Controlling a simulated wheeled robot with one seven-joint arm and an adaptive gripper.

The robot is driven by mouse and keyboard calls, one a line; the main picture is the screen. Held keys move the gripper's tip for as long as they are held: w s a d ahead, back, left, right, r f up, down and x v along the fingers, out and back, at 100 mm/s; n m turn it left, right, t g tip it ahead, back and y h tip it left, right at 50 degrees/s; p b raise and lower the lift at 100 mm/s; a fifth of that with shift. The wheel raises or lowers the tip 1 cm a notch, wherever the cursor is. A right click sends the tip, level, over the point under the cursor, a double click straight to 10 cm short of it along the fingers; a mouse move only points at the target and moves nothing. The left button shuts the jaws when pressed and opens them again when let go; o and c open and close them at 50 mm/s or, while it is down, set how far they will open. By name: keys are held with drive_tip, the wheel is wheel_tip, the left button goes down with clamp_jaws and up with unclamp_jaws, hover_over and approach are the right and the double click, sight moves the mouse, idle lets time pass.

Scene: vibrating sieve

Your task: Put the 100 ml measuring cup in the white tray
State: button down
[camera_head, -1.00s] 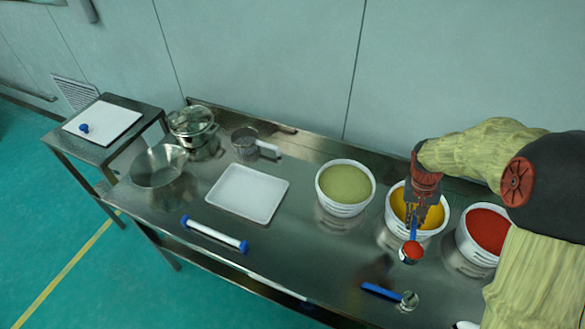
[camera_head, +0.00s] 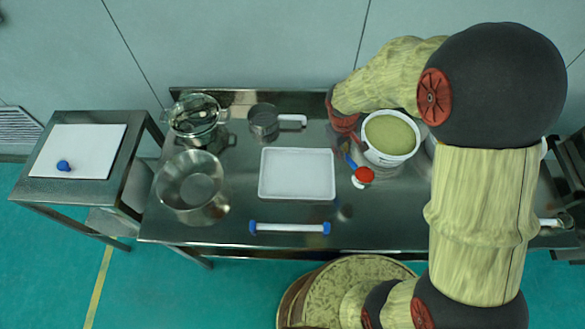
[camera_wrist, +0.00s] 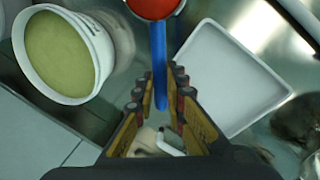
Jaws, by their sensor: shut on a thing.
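My gripper (camera_head: 347,148) is shut on the blue handle of a small measuring cup (camera_head: 363,175) filled with red material. In the wrist view, the blue handle (camera_wrist: 159,65) runs between my fingertips (camera_wrist: 160,92), and the red-filled cup (camera_wrist: 152,8) is cut off at the top edge. No size mark is readable on the cup. The white tray (camera_head: 297,173) is an empty, shallow rectangle on the steel table. The cup is just right of the tray, apart from it in the head view. The tray also shows in the wrist view (camera_wrist: 230,75), right of the handle.
A white bowl of green material (camera_head: 391,137) stands close right of the cup. A blue-ended white rod (camera_head: 290,228) lies in front of the tray.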

drive_tip(key=s+a+n, duration=0.1)
drive_tip(key=s+n, duration=0.1)
drive_tip(key=b, duration=0.2)
hover_over(298, 167)
drive_tip(key=f, duration=0.8)
drive_tip(key=shift+s+d+f, duration=0.25)
drive_tip(key=shift+s+d, duration=0.15)
drive_tip(key=shift+w+a+f, duration=0.15)
drive_tip(key=shift+a+f, duration=0.3)
drive_tip(key=shift+f, duration=0.1)
drive_tip(key=shift+w+a+f+b, duration=0.15)
drive_tip(key=shift+f+b, duration=0.2)
drive_tip(key=shift+f, duration=1.3)
drive_tip(key=shift+f, duration=0.1)
drive_tip(key=c, duration=2.3)
unclamp_jaws()
drive_tip(key=shift+f, duration=0.1)
drive_tip(key=o, duration=0.5)
